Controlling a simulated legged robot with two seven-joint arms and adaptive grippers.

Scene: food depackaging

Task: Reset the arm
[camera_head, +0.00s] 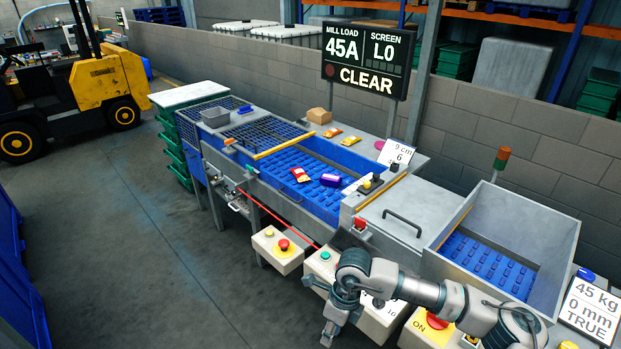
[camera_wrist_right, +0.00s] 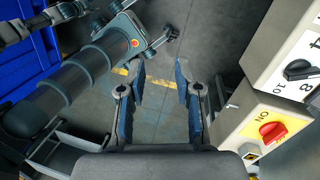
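My right arm comes in from the lower right in the head view. Its gripper (camera_head: 322,308) hangs in front of the machine's control boxes, with its fingers spread. In the right wrist view the same gripper (camera_wrist_right: 161,70) is open, with nothing between the two fingers and dark floor behind them. A red packet (camera_head: 300,174) and a purple packet (camera_head: 330,180) lie on the blue conveyor bed (camera_head: 270,172).
Control boxes with a red button (camera_head: 283,244) and a red knob (camera_head: 437,321) stand close to my right gripper; a knob box (camera_wrist_right: 268,130) shows right of it in the wrist view. A steel bin (camera_head: 550,222) stands at the right. Floor at the left is clear before a yellow forklift (camera_head: 100,80).

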